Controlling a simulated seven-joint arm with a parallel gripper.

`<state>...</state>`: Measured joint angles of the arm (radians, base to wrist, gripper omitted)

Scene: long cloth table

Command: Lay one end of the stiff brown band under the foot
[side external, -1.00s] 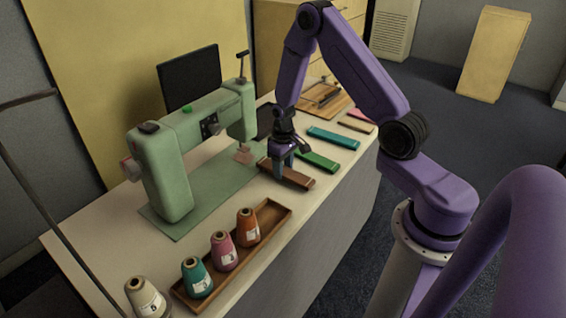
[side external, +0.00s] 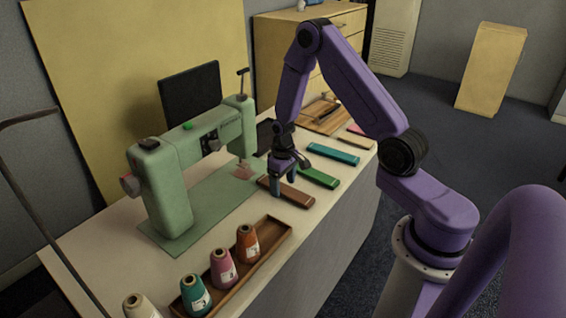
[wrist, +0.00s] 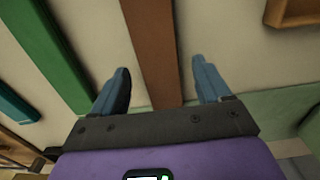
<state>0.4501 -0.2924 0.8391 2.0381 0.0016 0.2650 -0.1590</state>
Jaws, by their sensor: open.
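The stiff brown band (side external: 286,192) lies flat on the table to the right of the green sewing machine (side external: 165,190). A small pinkish piece (side external: 243,171) shows under the machine's needle end; I cannot make out the foot clearly. My gripper (side external: 284,187) is open and points down over the brown band. In the wrist view the band (wrist: 152,45) runs lengthwise between the two spread fingers of my gripper (wrist: 160,84), with a gap on each side. The band's near end is hidden behind the gripper body there.
Green (side external: 318,177) and teal (side external: 333,154) bands lie beyond the brown one. A wooden tray (side external: 280,236) with coloured thread cones stands in front. A wooden board (side external: 318,122) lies at the far end.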

